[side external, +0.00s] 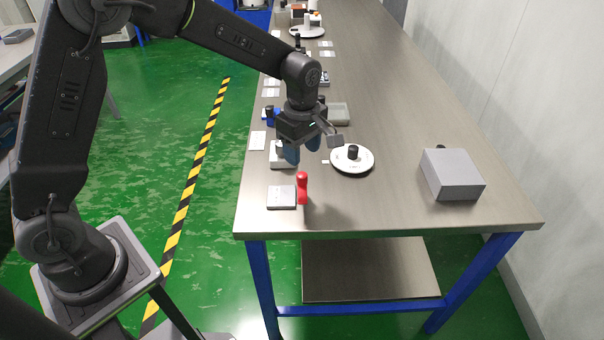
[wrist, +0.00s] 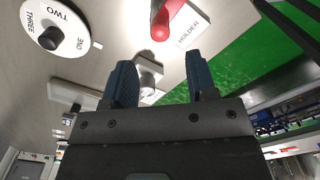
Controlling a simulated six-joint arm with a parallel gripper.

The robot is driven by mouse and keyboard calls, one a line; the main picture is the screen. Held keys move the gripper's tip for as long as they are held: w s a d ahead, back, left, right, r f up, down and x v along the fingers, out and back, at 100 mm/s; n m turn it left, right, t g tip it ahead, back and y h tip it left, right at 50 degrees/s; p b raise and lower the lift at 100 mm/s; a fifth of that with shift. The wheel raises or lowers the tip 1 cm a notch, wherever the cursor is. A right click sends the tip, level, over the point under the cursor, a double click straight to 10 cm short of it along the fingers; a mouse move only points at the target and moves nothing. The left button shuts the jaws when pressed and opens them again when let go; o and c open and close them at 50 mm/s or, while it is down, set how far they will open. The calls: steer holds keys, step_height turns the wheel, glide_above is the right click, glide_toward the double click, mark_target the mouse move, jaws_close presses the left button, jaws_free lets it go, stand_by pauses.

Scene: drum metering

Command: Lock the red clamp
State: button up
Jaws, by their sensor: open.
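The red clamp (side external: 302,187) stands upright near the front edge of the bench, beside a pale plate (side external: 281,198). In the wrist view the red clamp (wrist: 160,22) is at the top, and the plate beside it reads HOLDER (wrist: 190,30). My gripper (side external: 302,154) is open and points down, behind and above the clamp, apart from it. In the wrist view the fingers of my gripper (wrist: 160,62) are spread with nothing held. A small pale block (wrist: 149,68) shows between and beyond them. The clamp's base is partly cut off in the wrist view.
A white dial with a black knob (side external: 366,163) lies right of my gripper; its labels ONE, TWO, THREE show in the wrist view (wrist: 72,30). A grey box (side external: 451,174) sits at the right. The bench front between dial and box is clear.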

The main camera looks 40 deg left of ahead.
mark_target(302, 174)
step_height(302, 174, down, 8)
steer(key=shift+r, duration=0.1)
stand_by(0.4)
steer(key=c, duration=0.9)
